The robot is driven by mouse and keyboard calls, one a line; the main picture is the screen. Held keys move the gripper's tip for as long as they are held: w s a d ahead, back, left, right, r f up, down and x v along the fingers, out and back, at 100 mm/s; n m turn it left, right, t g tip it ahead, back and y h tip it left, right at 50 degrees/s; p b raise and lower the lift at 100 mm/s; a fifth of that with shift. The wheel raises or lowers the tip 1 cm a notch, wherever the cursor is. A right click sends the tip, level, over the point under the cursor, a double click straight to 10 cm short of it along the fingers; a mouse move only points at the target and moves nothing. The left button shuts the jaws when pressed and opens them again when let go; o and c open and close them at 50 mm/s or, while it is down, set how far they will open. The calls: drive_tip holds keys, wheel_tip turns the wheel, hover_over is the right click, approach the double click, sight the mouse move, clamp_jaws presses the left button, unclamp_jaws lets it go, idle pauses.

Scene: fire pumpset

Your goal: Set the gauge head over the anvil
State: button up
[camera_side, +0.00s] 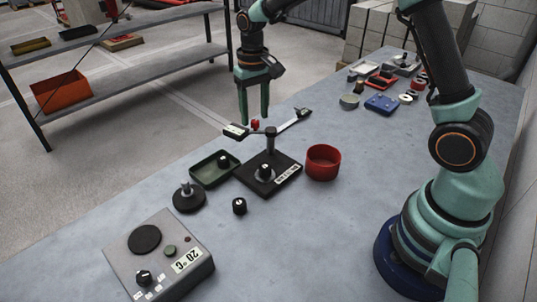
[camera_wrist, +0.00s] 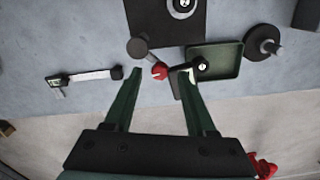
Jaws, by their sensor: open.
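The gauge stand has a black base (camera_side: 283,181) with a label and a dark upright post (camera_side: 270,142). The silver anvil (camera_side: 265,170) sits on the base and also shows at the top of the wrist view (camera_wrist: 183,6). The gauge head (camera_side: 236,131) is at the left end of the stand's arm, off to the side of the anvil and toward the green tray. A red knob (camera_side: 256,124) is on the arm near the post. My gripper (camera_side: 255,120) is open, its fingertips on either side of the red knob (camera_wrist: 160,70). I cannot tell whether they touch it.
Near the stand are a green tray (camera_side: 199,178), a red cup (camera_side: 323,162), a black knob (camera_side: 239,206) and a round black piece (camera_side: 188,200). A silver bar tool (camera_wrist: 90,75) lies beyond the post. A grey control box (camera_side: 190,255) is in front.

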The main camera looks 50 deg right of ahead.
drive_tip(key=shift+f, duration=0.7)
clamp_jaws()
idle(1.0)
